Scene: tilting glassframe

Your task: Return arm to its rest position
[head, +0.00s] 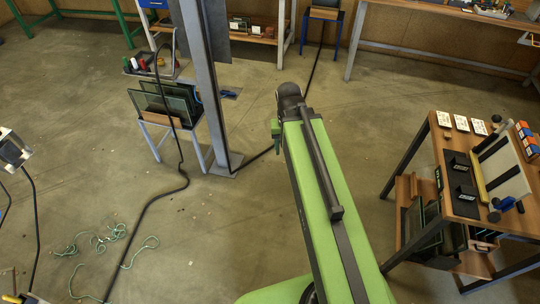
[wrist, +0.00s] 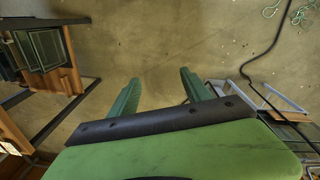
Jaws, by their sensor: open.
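My green arm (head: 318,190) stretches forward over the floor in the head view, away from my body. At its far end my gripper (head: 276,130) shows only as a small green part beside the dark wrist joint; the rest is hidden. In the wrist view my gripper (wrist: 160,76) has its two green fingers spread well apart. Nothing is between them, and bare floor shows beyond.
A workbench (head: 468,205) with cards, boxes and a lower shelf stands at the right. A grey post (head: 205,85) and a stand with glass panes (head: 165,105) are left of the arm. A black cable (head: 150,205) and green cord (head: 95,240) lie on the floor.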

